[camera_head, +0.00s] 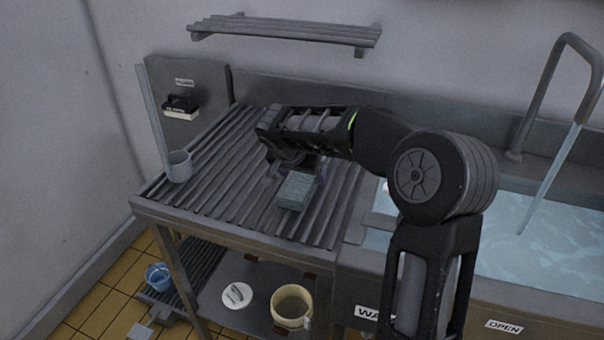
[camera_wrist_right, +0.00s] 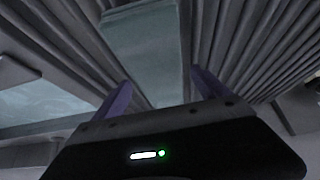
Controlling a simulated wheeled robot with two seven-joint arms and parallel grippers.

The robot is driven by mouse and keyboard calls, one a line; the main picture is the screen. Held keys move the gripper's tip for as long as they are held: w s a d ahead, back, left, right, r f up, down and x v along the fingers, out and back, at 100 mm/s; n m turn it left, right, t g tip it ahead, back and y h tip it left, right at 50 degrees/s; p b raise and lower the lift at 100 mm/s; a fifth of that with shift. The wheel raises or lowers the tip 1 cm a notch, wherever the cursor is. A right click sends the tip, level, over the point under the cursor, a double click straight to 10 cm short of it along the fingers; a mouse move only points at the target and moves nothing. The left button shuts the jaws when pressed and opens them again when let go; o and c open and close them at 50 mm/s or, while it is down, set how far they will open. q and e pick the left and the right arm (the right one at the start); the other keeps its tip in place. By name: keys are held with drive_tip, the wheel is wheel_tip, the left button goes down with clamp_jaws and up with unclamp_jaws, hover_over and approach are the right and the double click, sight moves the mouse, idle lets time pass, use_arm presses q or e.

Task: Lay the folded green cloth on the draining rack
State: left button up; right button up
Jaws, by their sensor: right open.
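The folded green cloth (camera_head: 296,191) is a small grey-green block lying on the slats of the draining rack (camera_head: 225,185), right of the rack's middle. In the right wrist view the cloth (camera_wrist_right: 145,50) lies ahead of the fingertips, flat on the slats. My right gripper (camera_head: 290,172) is open just behind the cloth in the head view, low over the rack. Its two purple-grey fingers (camera_wrist_right: 160,95) stand apart around the cloth's near end; I cannot tell whether they touch it. My left gripper is in neither view.
A water-filled sink (camera_head: 540,235) with a tall tap (camera_head: 545,90) lies to the right. A slatted wall shelf (camera_head: 285,31) hangs above. Below stand a cream bucket (camera_head: 291,307) and a blue bucket (camera_head: 158,276).

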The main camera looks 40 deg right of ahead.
drive_tip(key=shift+r, duration=0.2)
drive_tip(key=v, duration=1.2)
drive_tip(key=shift+f, duration=0.15)
